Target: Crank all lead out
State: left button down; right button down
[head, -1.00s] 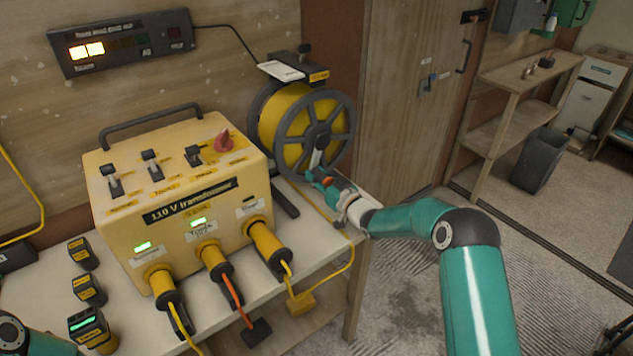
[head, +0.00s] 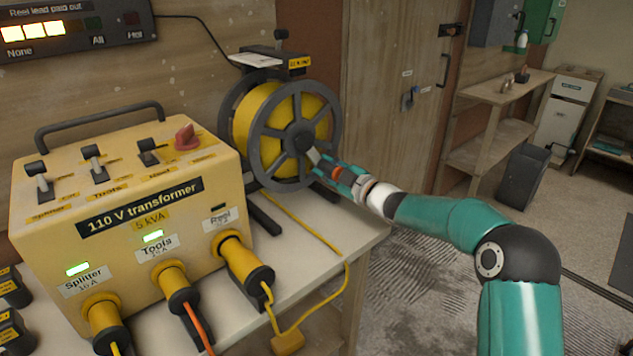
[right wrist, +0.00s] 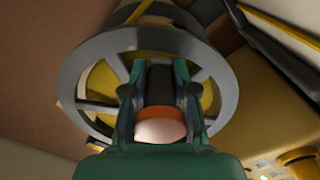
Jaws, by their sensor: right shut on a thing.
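The cable reel (head: 262,140) stands on the bench with yellow lead wound on its drum and a grey spoked flange facing me. A pale crank arm runs from its dark hub down to the right. My right gripper (head: 335,174) is shut on the crank handle (right wrist: 161,112), which shows dark with an orange band and a pale end between the fingers in the right wrist view. A yellow lead (head: 312,232) runs from under the reel across the bench. The wall display (head: 70,28), marked "Reel lead paid out", has three bright segments. My left gripper is out of view.
The yellow 110 V transformer (head: 125,200) stands left of the reel, with several switches, a red knob and plugged leads. A door (head: 390,110) is behind; floor is open at right.

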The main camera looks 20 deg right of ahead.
aim_at(330, 120)
jog(key=d+r+n, duration=0.1)
jog(key=n, duration=0.1)
jog(key=d+r+n, duration=0.1)
jog(key=shift+w+d+r+n, duration=0.15)
jog(key=shift+w+n, duration=0.25)
jog(key=r+n, duration=0.1)
jog(key=d+n, duration=0.1)
jog(key=r+n, duration=0.1)
jog(key=shift+w+d+r+n+p, duration=0.15)
jog(key=shift+w+r+n+p, duration=0.1)
jog(key=shift+r+n+p, duration=0.1)
jog(key=shift+w+d+r+n, duration=0.1)
jog(key=shift+d+r+n, duration=0.1)
jog(key=shift+r+n, duration=0.95)
jog(key=shift+r+n+p, duration=0.65)
jog(key=shift+r+n, duration=0.05)
jog(key=shift+n, duration=0.5)
jog(key=shift+a+r+p, duration=0.15)
jog(key=shift+r+p, duration=0.15)
jog(key=shift+r, duration=0.4)
jog(key=shift+a+r, duration=0.1)
jog(key=shift+a, duration=0.05)
jog(key=c, duration=0.9)
grip_release()
